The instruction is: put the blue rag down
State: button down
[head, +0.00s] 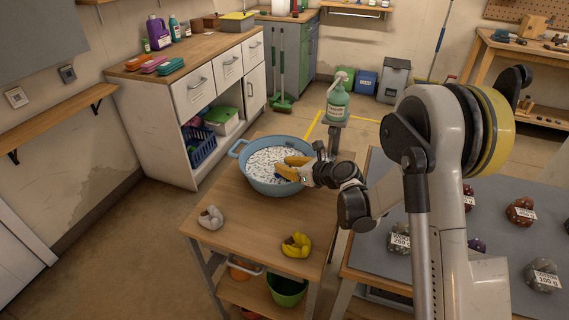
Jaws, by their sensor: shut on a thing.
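My gripper (291,168) has yellow fingers and is over the right side of a round blue basin (240,153). The basin stands on a wooden table and is full of a whitish, speckled content. My gripper is shut on the blue rag (294,171), of which only a small dark-blue bit shows between the fingers. Most of the rag is hidden by the fingers. Whether it touches the basin's content, I cannot tell. A crumpled grey-white rag (211,217) lies at the table's front left. A crumpled yellow rag (296,244) lies at its front right.
The wooden table (250,215) is bare between the two rags and the basin. A green spray bottle (338,102) stands on a small stand behind the basin. A grey-topped table (440,290) with several labelled lumps is at right. An orange and a green bucket (287,290) sit below.

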jog(key=c, duration=1.4)
grip_release()
